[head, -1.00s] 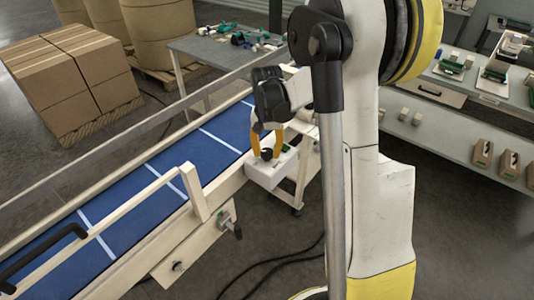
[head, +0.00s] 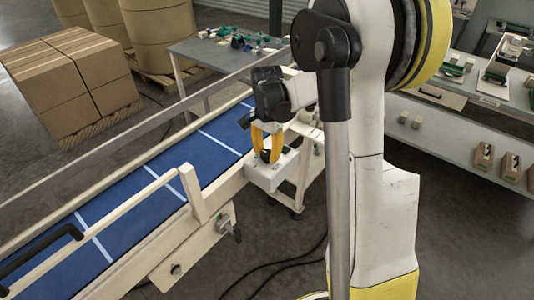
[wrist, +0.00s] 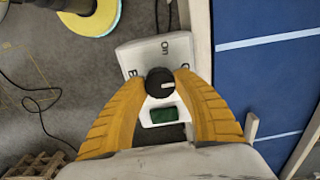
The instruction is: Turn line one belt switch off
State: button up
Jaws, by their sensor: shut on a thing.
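The belt switch is a white box (head: 264,180) on the near side rail of the blue conveyor, with a black round knob (wrist: 160,83) on its face. In the wrist view the knob has a short white mark pointing to the right. The word "On" is printed above the knob; other lettering at its left and right is partly hidden by the fingers. A green window (wrist: 162,115) sits below the knob. My gripper (head: 267,157) has its yellow fingers shut on the knob, one on each side.
The blue belt (head: 130,205) with white cross lines runs beside the switch box. A pale handrail (head: 130,205) stands over its near part. Cardboard boxes (head: 70,80) and a grey table (head: 215,52) are behind. A workbench (head: 460,125) is on the right.

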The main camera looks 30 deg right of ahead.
aim_at(267, 153)
dwell(0.3)
jog(key=o, duration=1.2)
notch_tip(267, 153, up, 12)
jog(key=s+a+f+n+t+b, duration=0.2)
jog(key=s+a+f+n+b, duration=0.1)
jog(key=s+a+n, duration=0.1)
jog(key=s+a+f+n+t+b, duration=0.2)
jog(key=s+a+n, duration=0.3)
jog(key=s, duration=0.3)
jog(key=s+a+f+n+t+b, duration=0.3)
jog(key=s+a+f+n+b, duration=0.1)
jog(key=s+a+n+b, duration=0.1)
jog(key=shift+s+a, duration=0.4)
jog(key=shift+a, duration=0.35)
